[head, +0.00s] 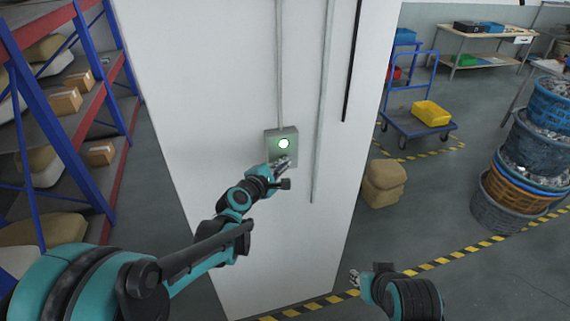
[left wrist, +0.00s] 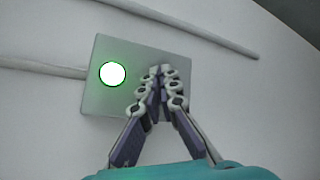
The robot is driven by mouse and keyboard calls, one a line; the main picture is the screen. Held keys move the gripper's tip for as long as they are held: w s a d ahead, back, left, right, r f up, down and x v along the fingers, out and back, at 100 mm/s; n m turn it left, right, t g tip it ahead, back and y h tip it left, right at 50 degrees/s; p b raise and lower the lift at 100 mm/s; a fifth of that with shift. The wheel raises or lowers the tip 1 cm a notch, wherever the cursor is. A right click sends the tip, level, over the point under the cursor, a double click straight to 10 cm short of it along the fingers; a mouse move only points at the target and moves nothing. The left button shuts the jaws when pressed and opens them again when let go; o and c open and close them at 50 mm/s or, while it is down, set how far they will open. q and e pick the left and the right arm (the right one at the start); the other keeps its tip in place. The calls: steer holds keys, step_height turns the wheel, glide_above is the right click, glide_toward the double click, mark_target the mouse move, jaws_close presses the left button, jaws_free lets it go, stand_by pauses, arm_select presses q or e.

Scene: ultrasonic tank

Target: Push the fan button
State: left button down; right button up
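A grey-green button box (head: 272,136) is mounted on a white pillar, with a round, bright white button (head: 284,143) edged in green. My left gripper (head: 283,162) is at the lower part of the box, just below the button in the head view. In the left wrist view the lit button (left wrist: 112,74) is left of the fingertips (left wrist: 160,72), which are together with nothing between them. They overlap the box plate (left wrist: 98,100); I cannot tell if they touch it. My right gripper (head: 354,277) shows small at the bottom; its fingers are too small to read.
The white pillar (head: 230,80) carries conduits beside the box. A blue shelf rack (head: 105,90) with cartons stands left. Sacks (head: 384,183), a blue cart (head: 415,122) with a yellow bin, and stacked baskets (head: 500,205) stand right. Striped tape (head: 440,262) crosses the floor.

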stand_by(0.4)
arm_select(q)
steer(key=s, duration=0.2)
steer(key=s+d, duration=0.1)
steer(key=s, duration=0.2)
steer(key=shift+s+d+f, duration=0.15)
steer(key=shift+s+d, duration=0.15)
steer(key=shift+d, duration=0.1)
steer(key=s+a+f+m+g+y+b, duration=0.3)
steer(key=s+a+f+m+b, duration=0.5)
steer(key=s+f, duration=0.4)
steer(key=s+a+f+m+g+y+b, duration=0.3)
steer(key=s+a+f+m+b, duration=0.6)
steer(key=s+f+m+b, duration=0.1)
steer(key=s+f+m, duration=0.1)
steer(key=s+f, duration=0.1)
steer(key=s, duration=0.1)
steer(key=shift+s+a+f+g+y, duration=0.25)
steer(key=shift+s+f+g+y, duration=0.1)
steer(key=shift+s+g+y, duration=0.05)
